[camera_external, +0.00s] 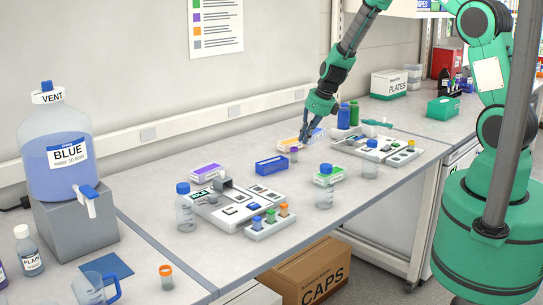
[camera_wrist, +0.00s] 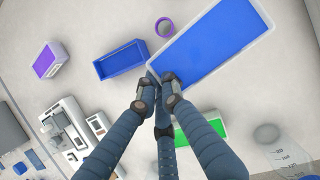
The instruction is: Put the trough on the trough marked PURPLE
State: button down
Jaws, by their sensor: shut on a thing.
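My gripper (camera_wrist: 160,78) is shut on the near-left corner of a white-rimmed trough with a blue inside (camera_wrist: 222,40). In the external view my gripper (camera_external: 306,137) is at the back of the bench, with an orange-marked white trough (camera_external: 287,144) right by it. I cannot tell whether this is the held trough or one beneath it. The trough marked purple (camera_external: 207,169) stands to the left, apart from my gripper; it also shows in the wrist view (camera_wrist: 47,60). A green-marked trough (camera_external: 329,173) is nearer the front, partly hidden by my fingers in the wrist view (camera_wrist: 201,133).
An open blue tray (camera_external: 271,166) lies between my gripper and the purple trough. A purple-ringed vial (camera_external: 294,154) stands close to my gripper. A grey station (camera_external: 232,200) and a clear bottle (camera_external: 186,208) stand in front of the purple trough.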

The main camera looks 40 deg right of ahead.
jog(key=a+n+g+y+b, duration=0.1)
jog(key=a+n, duration=0.5)
jog(key=a, duration=2.5)
jog(key=shift+f+n+y+b, duration=0.2)
jog(key=shift+n+y+b, duration=0.2)
jog(key=shift+y+b, duration=0.5)
jog(key=shift+w, duration=0.1)
send_near(200, 176)
jog(key=shift+w+a+f, duration=0.4)
jog(key=shift+a+f, duration=0.1)
jog(key=shift+a, duration=0.2)
jog(key=shift+w+a+f+b, duration=0.1)
jog(key=shift+w+f+b, duration=0.1)
jog(key=shift+f, duration=0.7)
jog(key=shift+w+f+b, duration=0.1)
jog(key=shift+w+f, duration=0.1)
jog(key=shift+f, duration=0.7)
jog(key=shift+f, duration=0.1)
